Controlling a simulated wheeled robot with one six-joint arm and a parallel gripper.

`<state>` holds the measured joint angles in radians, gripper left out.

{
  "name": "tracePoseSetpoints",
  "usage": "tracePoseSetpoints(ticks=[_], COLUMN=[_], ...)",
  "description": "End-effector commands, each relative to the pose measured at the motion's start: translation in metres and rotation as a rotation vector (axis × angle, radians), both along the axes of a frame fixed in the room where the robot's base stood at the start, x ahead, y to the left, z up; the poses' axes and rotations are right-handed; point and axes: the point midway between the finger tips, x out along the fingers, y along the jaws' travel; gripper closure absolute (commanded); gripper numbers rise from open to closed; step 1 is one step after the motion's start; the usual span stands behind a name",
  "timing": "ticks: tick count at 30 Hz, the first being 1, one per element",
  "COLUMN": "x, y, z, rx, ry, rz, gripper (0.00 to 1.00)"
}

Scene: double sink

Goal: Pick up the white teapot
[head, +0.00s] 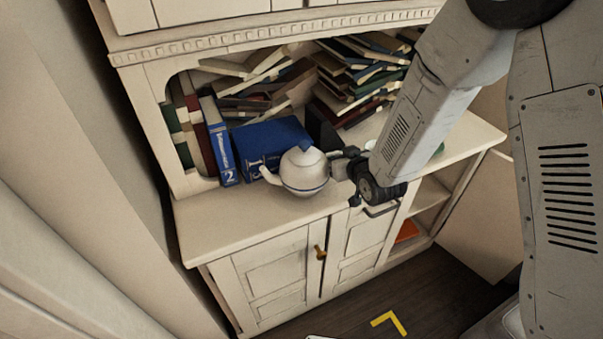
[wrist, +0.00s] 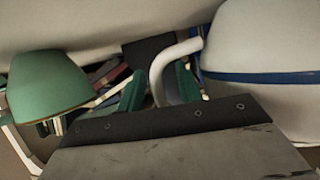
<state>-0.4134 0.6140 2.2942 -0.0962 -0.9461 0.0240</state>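The white teapot (head: 303,172), with a blue band and a blue lid knob, stands upright on the cabinet's counter. Its spout points left and its handle is on the right. My gripper (head: 346,163) is at the handle side, very close to the teapot. In the wrist view, the teapot's banded body (wrist: 265,75) fills the right side and its curved handle (wrist: 160,72) comes down in front of my gripper (wrist: 158,92). The finger pads look apart, with the handle between or just above them. Contact is hard to tell.
A blue book (head: 268,138) lies behind the teapot, with piled books (head: 350,75) on the shelf. A green bowl or cup (wrist: 48,84) is at the wrist view's left. The counter's left part (head: 215,225) is clear.

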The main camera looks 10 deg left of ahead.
Motion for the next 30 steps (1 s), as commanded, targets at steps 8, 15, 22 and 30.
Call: tracePoseSetpoints(ticks=[8, 15, 22, 30], x=[-0.0001, -0.0001, -0.0001, 0.0000], y=[-0.0003, -0.0003, -0.0002, -0.0002], z=[0.0001, 0.0002, 0.0003, 0.0005], rx=[0.000, 0.001, 0.001, 0.001], ry=[0.000, 0.000, 0.000, 0.000], rz=[0.000, 0.000, 0.000, 0.000], gripper=[1.00, 1.00, 1.00, 1.00])
